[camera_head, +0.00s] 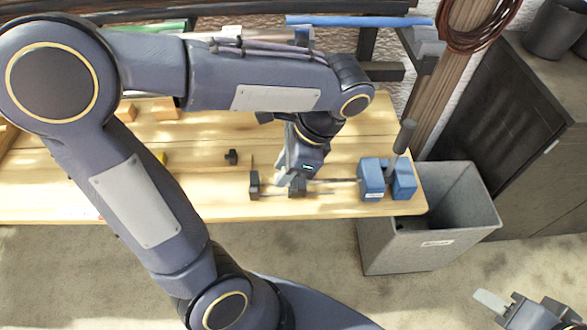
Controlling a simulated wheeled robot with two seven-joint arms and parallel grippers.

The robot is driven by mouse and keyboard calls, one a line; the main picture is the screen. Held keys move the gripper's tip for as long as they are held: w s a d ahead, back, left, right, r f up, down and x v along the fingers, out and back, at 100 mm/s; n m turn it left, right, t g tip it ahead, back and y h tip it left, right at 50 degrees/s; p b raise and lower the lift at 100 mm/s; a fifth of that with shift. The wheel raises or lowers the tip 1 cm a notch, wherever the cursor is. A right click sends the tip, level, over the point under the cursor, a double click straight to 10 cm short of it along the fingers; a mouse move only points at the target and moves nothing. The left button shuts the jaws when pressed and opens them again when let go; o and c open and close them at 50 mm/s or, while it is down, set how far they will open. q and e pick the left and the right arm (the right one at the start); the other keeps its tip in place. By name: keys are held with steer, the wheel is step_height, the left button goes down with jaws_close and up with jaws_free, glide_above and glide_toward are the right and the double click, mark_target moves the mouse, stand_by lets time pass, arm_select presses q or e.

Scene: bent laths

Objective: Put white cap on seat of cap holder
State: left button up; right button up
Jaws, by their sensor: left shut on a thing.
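My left gripper (290,181) points down over the front part of the wooden table. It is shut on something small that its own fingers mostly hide. I cannot make out the white cap for certain. Below and beside this gripper are small dark blocks, one of them an upright dark block (253,186) with a thin pin, and thin rods running to the right. I cannot tell which of these is the cap holder. My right gripper (521,303) is at the bottom right, over the floor, partly cut off; its fingers look apart and empty.
A blue clamp-like block (371,179) with a dark handle (404,137) sits at the right end of the wooden table (205,205). A small black knob (231,156) lies left of the gripper. A grey bin (437,240) stands beside the table. My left arm hides much of the back.

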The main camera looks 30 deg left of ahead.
arm_select(q)
steer(key=w+f, duration=0.2)
steer(key=w+a+f, duration=0.1)
steer(key=w+f, duration=0.1)
steer(key=f, duration=0.1)
steer(key=shift+w+f, duration=0.15)
steer(key=shift+w, duration=0.2)
steer(key=f, duration=0.3)
steer(key=shift+w+a+f, duration=0.15)
steer(key=shift+w, duration=0.15)
steer(key=shift+f, duration=0.3)
steer(key=shift+f, duration=0.15)
